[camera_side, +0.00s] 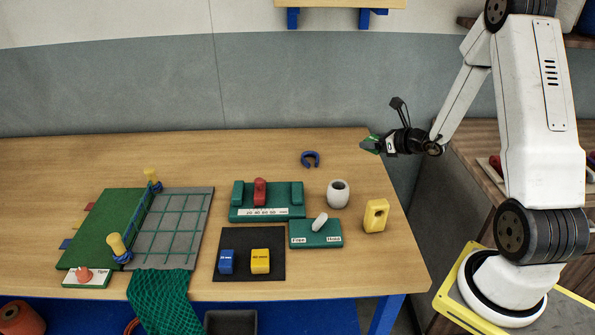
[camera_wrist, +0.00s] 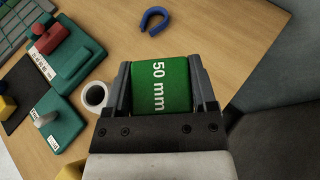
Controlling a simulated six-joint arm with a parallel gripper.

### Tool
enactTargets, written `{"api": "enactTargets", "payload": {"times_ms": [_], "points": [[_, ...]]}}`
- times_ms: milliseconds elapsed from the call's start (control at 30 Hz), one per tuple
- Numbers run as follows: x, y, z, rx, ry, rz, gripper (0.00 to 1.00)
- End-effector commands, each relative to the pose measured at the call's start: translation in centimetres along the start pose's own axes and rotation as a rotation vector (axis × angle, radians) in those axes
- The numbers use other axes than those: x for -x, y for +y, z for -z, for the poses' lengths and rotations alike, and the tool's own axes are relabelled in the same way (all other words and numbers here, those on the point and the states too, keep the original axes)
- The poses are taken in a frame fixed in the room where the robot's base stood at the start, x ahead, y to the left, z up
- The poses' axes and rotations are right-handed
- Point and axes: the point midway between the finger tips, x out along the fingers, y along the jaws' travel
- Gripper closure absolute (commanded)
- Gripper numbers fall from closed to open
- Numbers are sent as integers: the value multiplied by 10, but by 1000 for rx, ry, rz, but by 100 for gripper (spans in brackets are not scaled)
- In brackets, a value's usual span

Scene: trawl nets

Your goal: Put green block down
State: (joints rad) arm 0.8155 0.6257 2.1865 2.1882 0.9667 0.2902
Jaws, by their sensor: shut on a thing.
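The green block (camera_wrist: 160,88), marked "50 mm", sits between the two fingers of my gripper (camera_wrist: 162,85) in the wrist view. My gripper is shut on it. In the side view my gripper (camera_side: 372,144) holds the green block (camera_side: 370,144) above the table's back right edge, clear of the other things. A black mat (camera_side: 232,268) lies at the front of the table. A blue block (camera_side: 227,262) and a yellow block (camera_side: 260,261) stand on it, side by side.
A blue horseshoe-shaped piece (camera_side: 311,159), a white cup (camera_side: 338,194) and a yellow holed block (camera_side: 376,215) stand on the right. Green fixtures (camera_side: 266,213) with a red piece (camera_side: 260,191) are mid-table. A green net (camera_side: 165,300) hangs over the front edge. The back of the table (camera_side: 230,155) is bare.

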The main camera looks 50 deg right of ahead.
Motion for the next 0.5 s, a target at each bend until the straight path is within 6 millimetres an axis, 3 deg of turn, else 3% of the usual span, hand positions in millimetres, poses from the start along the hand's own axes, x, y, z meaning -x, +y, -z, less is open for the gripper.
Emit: {"api": "enactTargets", "payload": {"times_ms": [233, 500], "points": [[-13, -5, 0, 2, -1, -3, 88], [-48, -19, 3, 2, -1, -3, 88]]}}
